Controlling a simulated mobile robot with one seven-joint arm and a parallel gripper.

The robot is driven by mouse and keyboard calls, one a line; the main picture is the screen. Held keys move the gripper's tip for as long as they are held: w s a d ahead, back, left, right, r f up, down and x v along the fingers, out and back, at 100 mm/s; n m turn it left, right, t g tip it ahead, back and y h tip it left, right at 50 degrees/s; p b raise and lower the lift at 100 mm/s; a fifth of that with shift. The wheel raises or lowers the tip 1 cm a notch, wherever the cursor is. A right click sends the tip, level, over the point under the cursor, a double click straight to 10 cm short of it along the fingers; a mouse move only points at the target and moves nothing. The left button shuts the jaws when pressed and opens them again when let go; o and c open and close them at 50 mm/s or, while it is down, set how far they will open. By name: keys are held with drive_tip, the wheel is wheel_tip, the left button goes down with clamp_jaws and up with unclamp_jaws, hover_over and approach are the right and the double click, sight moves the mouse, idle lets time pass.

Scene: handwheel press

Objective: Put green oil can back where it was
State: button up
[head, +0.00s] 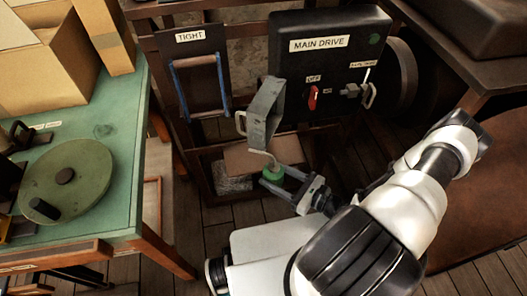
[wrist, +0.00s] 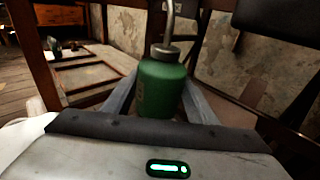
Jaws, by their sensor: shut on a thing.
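The green oil can (head: 272,174) is between the fingers of my gripper (head: 277,180), which is shut on it. In the wrist view the can (wrist: 162,88) stands upright between the two grey fingers (wrist: 160,97), its grey neck and spout pointing up. In the head view the can is held in front of the dark wooden frame below the drive panel. My fingers hide part of its lower body, and I cannot tell whether it touches a surface.
A green-topped table (head: 118,150) with a green handwheel (head: 60,190) and cardboard boxes (head: 60,60) stands at left. Behind are the black MAIN DRIVE panel (head: 335,75), the TIGHT board (head: 185,60) and a grey metal piece (head: 265,110) close above the can. Bare floor shows below the frame.

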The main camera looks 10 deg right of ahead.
drive_tip(key=w+b, duration=0.1)
drive_tip(key=w, duration=1.2)
drive_tip(key=shift+b, duration=0.4)
drive_tip(key=f, duration=0.1)
drive_tip(key=w+f+b, duration=0.1)
drive_tip(key=f, duration=0.1)
drive_tip(key=shift+f, duration=0.25)
drive_tip(key=shift+f+b, duration=0.15)
drive_tip(key=shift+b, duration=0.2)
drive_tip(key=o, duration=1.2)
